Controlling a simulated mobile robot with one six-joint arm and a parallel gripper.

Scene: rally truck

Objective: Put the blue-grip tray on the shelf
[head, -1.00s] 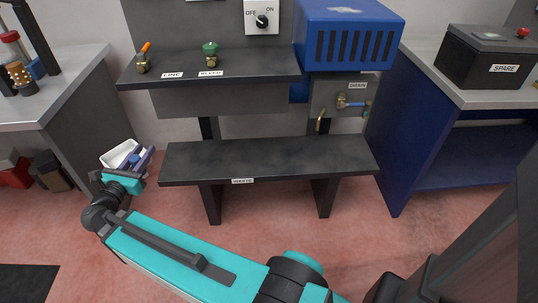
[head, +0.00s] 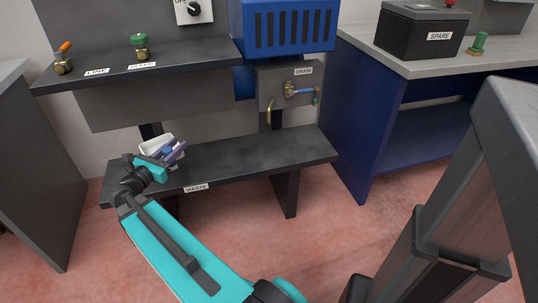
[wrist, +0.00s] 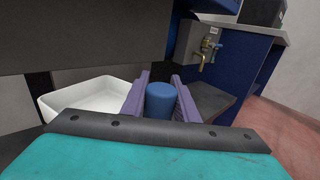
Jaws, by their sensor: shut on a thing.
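The white tray (head: 152,145) with a blue grip (head: 167,152) is at the left end of the low dark shelf labelled WASTE (head: 240,158). In the wrist view the white tray (wrist: 90,98) reaches out to the left, and its blue round grip (wrist: 160,100) stands between the purple fingers. My gripper (head: 174,155) is shut on the blue grip; it also shows in the wrist view (wrist: 160,108). The tray looks empty in the part that shows. I cannot tell whether its underside touches the shelf.
An upper shelf (head: 130,68) with LINE and BLEED valves overhangs behind the tray. A drain tap (head: 290,90) is above the low shelf's right part. The low shelf's middle and right are clear. A blue cabinet (head: 350,120) stands to the right.

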